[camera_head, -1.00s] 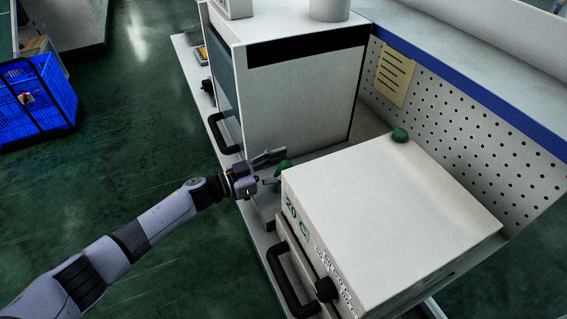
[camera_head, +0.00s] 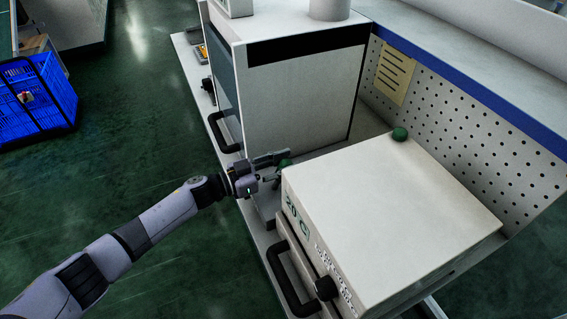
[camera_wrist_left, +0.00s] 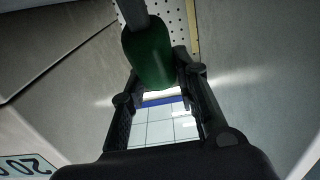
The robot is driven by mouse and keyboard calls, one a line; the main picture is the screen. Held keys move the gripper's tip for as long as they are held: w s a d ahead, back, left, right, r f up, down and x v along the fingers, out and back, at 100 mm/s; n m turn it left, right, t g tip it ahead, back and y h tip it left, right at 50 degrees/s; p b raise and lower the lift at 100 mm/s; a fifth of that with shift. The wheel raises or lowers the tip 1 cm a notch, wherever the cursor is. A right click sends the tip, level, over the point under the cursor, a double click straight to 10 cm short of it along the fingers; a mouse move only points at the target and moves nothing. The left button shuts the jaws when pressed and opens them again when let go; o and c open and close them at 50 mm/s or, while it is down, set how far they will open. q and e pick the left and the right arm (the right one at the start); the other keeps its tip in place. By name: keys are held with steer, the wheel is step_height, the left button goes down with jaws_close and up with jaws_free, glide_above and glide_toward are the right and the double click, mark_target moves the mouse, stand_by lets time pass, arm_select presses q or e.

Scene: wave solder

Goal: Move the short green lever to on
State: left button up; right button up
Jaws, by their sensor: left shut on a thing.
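The short green lever (camera_head: 285,163) has a dark green grip and stands in the gap between the two white machines. Its grip (camera_wrist_left: 148,57) shows large in the left wrist view, on a grey stem. My left gripper (camera_head: 275,167) reaches it from the left, and its two black fingers (camera_wrist_left: 160,95) are shut on the grip. The lever's base is hidden in the head view. Another green knob (camera_head: 400,134) shows behind the nearer machine. My right gripper is not in view.
The nearer white box machine (camera_head: 390,215), marked 20 C, stands right beside my left gripper. A taller white machine (camera_head: 295,100) with a black handle (camera_head: 222,133) stands behind it. A perforated panel (camera_head: 460,140) closes the back. The floor at left is free, with a blue crate (camera_head: 38,98).

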mark_target(272, 183)
arm_select(q)
jaws_close()
steer(key=shift+f+b, duration=0.2)
steer(key=shift+b, duration=0.15)
steer(key=a+t+h+b, duration=0.1)
steer(key=b, duration=0.3)
steer(key=s+a+h+b, duration=0.1)
steer(key=h+b, duration=0.1)
steer(key=b, duration=0.2)
steer(key=shift+s+a+r+t, duration=0.1)
steer(key=shift+a+t, duration=0.3)
steer(key=shift+s+a+r+h, duration=0.1)
steer(key=shift+a+r+h, duration=0.1)
steer(key=shift+h, duration=0.2)
steer(key=shift+r, duration=0.1)
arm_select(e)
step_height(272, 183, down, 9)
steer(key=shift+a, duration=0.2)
